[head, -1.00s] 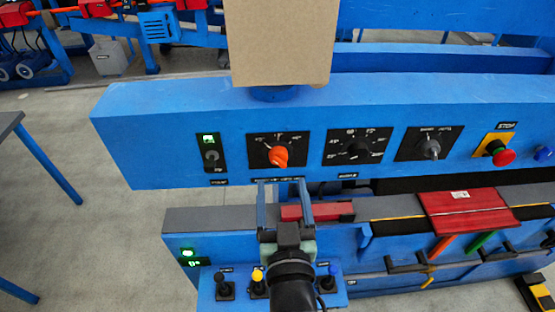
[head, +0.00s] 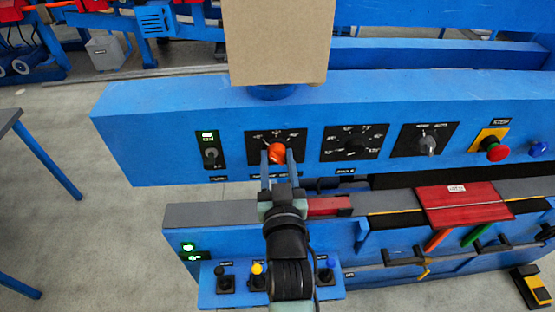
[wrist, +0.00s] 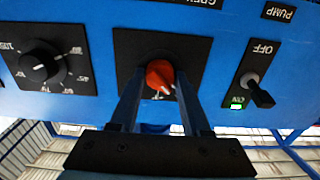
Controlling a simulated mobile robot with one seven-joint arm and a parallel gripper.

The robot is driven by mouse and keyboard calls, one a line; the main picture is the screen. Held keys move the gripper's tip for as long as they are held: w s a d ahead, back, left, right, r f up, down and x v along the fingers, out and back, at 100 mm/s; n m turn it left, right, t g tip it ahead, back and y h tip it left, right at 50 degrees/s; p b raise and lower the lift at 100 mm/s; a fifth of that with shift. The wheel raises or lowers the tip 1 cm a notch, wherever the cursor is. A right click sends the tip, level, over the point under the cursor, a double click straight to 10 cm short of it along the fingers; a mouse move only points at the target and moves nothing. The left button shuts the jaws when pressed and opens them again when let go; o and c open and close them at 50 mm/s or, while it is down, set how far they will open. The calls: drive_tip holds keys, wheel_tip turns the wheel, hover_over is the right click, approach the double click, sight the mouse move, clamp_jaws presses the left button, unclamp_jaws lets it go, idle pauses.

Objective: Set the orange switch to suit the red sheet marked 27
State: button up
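The orange switch (head: 277,150) is a rotary knob on a black plate (head: 254,135) on the blue panel. In the wrist view the orange knob (wrist: 160,76) sits between my finger ends, its pointer angled toward the lower right. My gripper (head: 277,158) is open, one finger on each side of the knob, with thin gaps. I cannot tell whether either finger touches it. Most of the scale is too small to read or hidden. The red sheet (head: 462,203) lies on the machine bed at the right; its white label is too small to read.
A green-lit switch (head: 210,152) is left of the orange one. Black (head: 355,146) and grey (head: 428,145) knobs and a red stop button (head: 495,150) are to the right. A cardboard-coloured box (head: 278,40) stands above. Small levers (head: 257,275) are below.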

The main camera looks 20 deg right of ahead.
clamp_jaws()
drive_tip(key=shift+m, duration=0.4)
drive_tip(key=m+p, duration=0.2)
drive_tip(key=m, duration=0.2)
drive_tip(key=shift+r, duration=0.1)
drive_tip(key=m+p, duration=0.2)
drive_tip(key=m, duration=0.2)
drive_tip(key=shift+m, duration=0.3)
drive_tip(key=m+p, duration=0.1)
drive_tip(key=m, duration=0.3)
drive_tip(key=shift+p, duration=0.35)
drive_tip(key=m, duration=0.4)
drive_tip(key=shift+p, duration=0.35)
drive_tip(key=shift+m, duration=0.5)
